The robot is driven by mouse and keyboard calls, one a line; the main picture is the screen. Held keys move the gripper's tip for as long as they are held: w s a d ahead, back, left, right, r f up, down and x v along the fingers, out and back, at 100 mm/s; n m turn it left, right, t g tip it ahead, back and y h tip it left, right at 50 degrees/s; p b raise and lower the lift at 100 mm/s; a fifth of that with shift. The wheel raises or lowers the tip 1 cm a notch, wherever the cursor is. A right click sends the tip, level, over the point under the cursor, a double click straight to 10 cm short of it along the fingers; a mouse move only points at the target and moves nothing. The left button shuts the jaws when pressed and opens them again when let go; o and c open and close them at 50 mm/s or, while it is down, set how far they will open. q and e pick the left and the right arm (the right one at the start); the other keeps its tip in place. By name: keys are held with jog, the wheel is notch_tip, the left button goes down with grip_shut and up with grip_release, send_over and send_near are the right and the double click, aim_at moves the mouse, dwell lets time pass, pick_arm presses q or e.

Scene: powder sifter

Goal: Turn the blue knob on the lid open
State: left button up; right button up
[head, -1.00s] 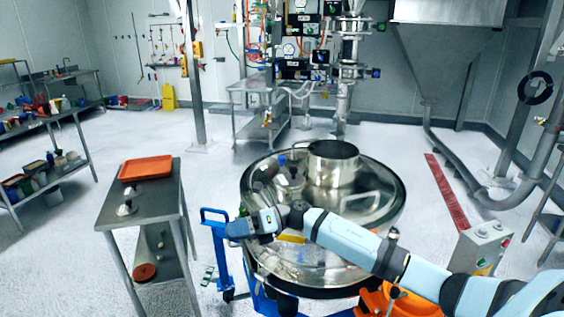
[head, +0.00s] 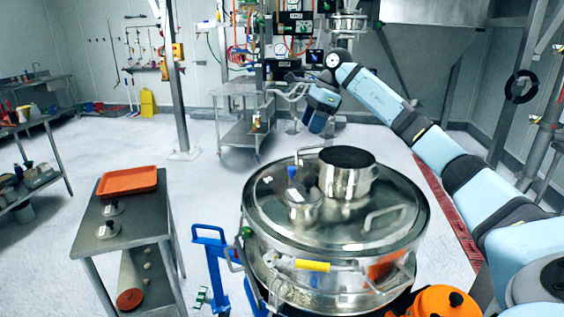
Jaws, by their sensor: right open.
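The round steel lid (head: 270,205) sits on a large shiny drum (head: 265,275) in the middle of the head view. The blue knob (head: 291,172) stands upright on the left part of the lid, by a small steel fitting (head: 302,207). A wide steel neck (head: 347,180) with a dark top rises to its right. My right gripper (head: 284,88) is open, raised above and behind the lid in the picture, well apart from the knob. Its fingers look small and blend with the background. I see nothing held in it. My left gripper is out of view.
A steel table (head: 150,225) with an orange tray (head: 127,181) and small metal fittings stands at the left. A blue trolley handle (head: 210,245) is beside the drum. A yellow handle (head: 312,266) is at the drum's front.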

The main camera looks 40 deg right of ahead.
aim_at(293, 168)
jog(key=p+x, duration=0.1)
jog(key=x, duration=1.2)
jog(key=shift+s+a+f, duration=0.1)
jog(key=shift+a+f, duration=0.1)
jog(key=shift+f, duration=0.05)
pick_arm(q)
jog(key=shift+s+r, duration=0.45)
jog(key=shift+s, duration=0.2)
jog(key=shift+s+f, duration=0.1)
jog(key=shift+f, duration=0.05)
pick_arm(e)
jog(key=c, duration=0.9)
